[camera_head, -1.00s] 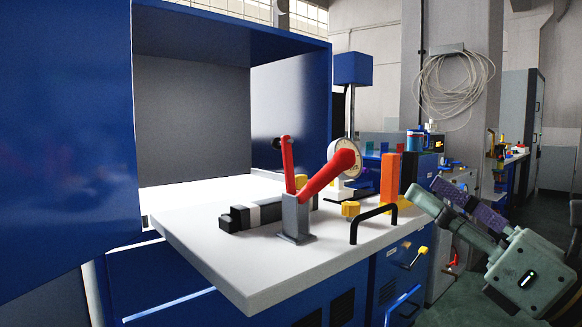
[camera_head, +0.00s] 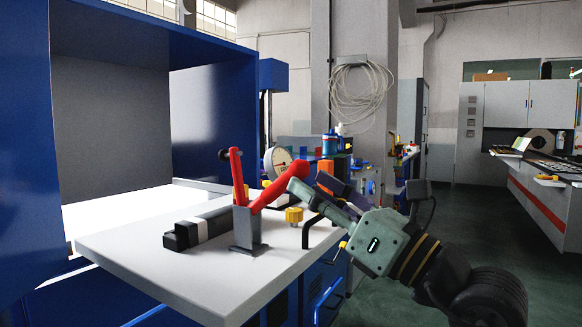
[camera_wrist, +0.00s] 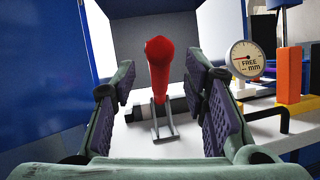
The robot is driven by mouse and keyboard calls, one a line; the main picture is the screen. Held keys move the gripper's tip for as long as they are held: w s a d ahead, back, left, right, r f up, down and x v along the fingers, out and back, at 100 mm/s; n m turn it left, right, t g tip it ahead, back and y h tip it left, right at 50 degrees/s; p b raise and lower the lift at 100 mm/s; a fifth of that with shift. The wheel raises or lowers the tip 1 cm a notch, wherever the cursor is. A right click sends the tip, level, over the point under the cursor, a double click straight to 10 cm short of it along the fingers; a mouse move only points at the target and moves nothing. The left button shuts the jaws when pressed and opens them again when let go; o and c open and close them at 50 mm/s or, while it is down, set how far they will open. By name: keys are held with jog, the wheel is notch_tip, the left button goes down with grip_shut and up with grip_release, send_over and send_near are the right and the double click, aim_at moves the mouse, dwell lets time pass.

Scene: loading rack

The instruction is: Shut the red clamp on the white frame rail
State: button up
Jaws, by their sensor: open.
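The red clamp (camera_head: 263,195) stands on a grey bracket (camera_head: 246,229) on the white table top. One red arm with a dark tip points up; the thick red handle slants up to the right. A black bar with a white band (camera_head: 203,229) lies behind the bracket. My gripper (camera_head: 317,190) is open, just right of the handle end in the head view. In the wrist view the red handle (camera_wrist: 160,70) shows between the two spread fingers, pointing towards the camera. No finger visibly touches it. The handle hides part of the bracket and bar.
The white table top (camera_head: 190,285) juts from a blue cabinet (camera_head: 25,150). A round dial gauge (camera_wrist: 243,60), an orange block (camera_wrist: 289,75), a yellow knob (camera_head: 294,215) and a black loop handle (camera_head: 308,234) crowd the right side. Open floor lies to the right.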

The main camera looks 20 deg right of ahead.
aim_at(293, 175)
jog(key=p+x, duration=0.1)
jog(key=x, duration=0.4)
grip_shut()
dwell(0.5)
dwell(0.4)
